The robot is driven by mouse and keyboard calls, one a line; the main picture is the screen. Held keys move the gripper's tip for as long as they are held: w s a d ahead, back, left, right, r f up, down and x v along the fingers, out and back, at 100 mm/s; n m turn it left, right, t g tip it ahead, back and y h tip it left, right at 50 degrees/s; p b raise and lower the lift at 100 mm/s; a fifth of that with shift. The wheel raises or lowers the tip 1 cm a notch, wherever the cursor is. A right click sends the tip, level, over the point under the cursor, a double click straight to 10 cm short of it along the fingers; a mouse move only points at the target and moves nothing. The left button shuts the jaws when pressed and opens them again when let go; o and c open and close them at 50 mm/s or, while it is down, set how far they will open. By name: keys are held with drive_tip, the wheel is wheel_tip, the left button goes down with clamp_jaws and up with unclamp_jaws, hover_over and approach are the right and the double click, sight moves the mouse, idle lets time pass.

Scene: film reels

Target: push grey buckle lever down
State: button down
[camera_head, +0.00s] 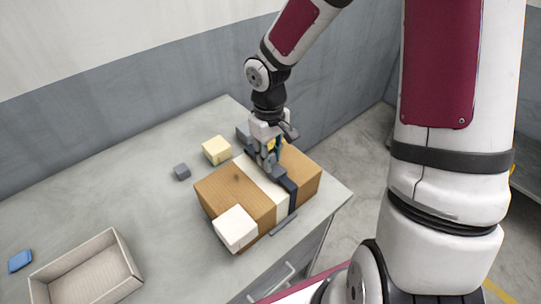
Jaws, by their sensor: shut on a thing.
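A brown box (233,189) lies on the grey table, with a white band (262,180) and a dark strap (291,193) across its top. A grey buckle lever (277,174) sits on the strap on top of the box. My gripper (269,163) points down over the box top and is shut at the buckle, on what looks like the grey lever. The fingers hide part of the buckle, so the lever's exact angle cannot be told.
A white block (235,228) sits at the box's near left corner. An open tray (83,247) and a blue block (20,261) are at far left. The table between is clear.

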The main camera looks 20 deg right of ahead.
drive_tip(key=g+b, duration=0.1)
drive_tip(key=w+g+b, duration=0.1)
drive_tip(key=g+h+b, duration=0.1)
drive_tip(key=shift+w+a+f+g, duration=0.3)
drive_tip(key=shift+w, duration=0.05)
drive_tip(key=shift+w+g+h+b, duration=0.15)
drive_tip(key=shift+g+h+b, duration=0.25)
drive_tip(key=shift+g+b, duration=0.55)
drive_tip(key=c, duration=1.3)
unclamp_jaws()
drive_tip(key=shift+r, duration=0.1)
drive_tip(key=v, duration=1.1)
drive_tip(key=shift+w+a+r, duration=0.15)
drive_tip(key=shift+w+r, duration=0.05)
drive_tip(key=shift+r, duration=0.15)
